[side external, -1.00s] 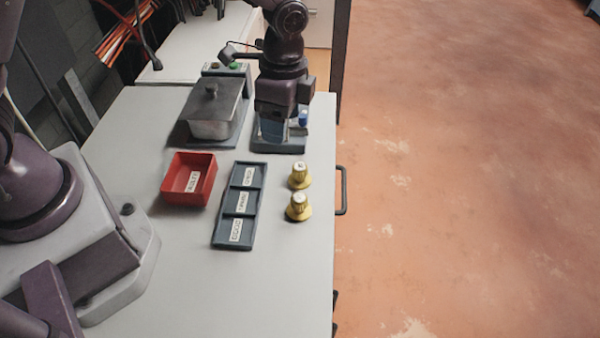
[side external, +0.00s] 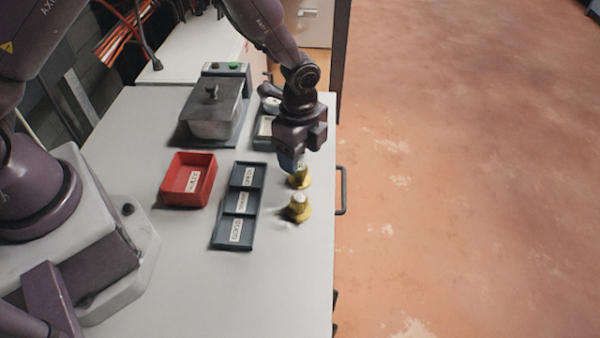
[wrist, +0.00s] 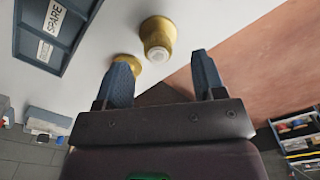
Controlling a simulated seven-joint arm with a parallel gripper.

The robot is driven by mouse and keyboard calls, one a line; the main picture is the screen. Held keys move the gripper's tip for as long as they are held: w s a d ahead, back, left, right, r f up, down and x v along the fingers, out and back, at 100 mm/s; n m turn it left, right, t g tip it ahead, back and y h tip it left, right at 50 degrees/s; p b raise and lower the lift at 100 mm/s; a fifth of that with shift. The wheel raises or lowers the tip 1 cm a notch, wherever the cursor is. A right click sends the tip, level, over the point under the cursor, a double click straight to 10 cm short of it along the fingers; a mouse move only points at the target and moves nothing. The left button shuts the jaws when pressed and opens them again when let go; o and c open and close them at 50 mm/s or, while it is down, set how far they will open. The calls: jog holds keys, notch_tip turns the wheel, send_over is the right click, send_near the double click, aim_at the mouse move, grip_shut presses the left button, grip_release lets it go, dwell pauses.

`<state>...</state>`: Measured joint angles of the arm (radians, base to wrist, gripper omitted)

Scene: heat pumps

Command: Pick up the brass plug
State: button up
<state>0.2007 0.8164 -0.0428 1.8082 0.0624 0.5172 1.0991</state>
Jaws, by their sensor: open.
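Two brass-yellow plugs with pale tops and wide bases stand upright on the bench. The far plug (side external: 300,181) is partly covered by my gripper (side external: 291,164); the near plug (side external: 297,210) stands clear of it. In the wrist view, one plug (wrist: 157,34) shows large beyond the gap between my fingers (wrist: 163,76), and the other plug (wrist: 127,60) is partly hidden behind the left finger. My gripper is open and empty, pointing down close to the far plug. I cannot tell whether it touches that plug.
A blue-grey tray (side external: 222,241) with three labelled compartments lies left of the plugs; one label reads SPARE in the wrist view. A red labelled bin (side external: 172,185) and a lidded metal box (side external: 210,128) stand further left and back. The bench's right edge is close to the plugs.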

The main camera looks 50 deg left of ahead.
aim_at(300, 166)
notch_tip(300, 166, down, 4)
jog(key=shift+s+d+f, duration=0.1)
jog(key=shift+f, duration=0.1)
jog(key=shift+c, duration=0.4)
jog(key=c, duration=1)
jog(key=shift+r, duration=0.1)
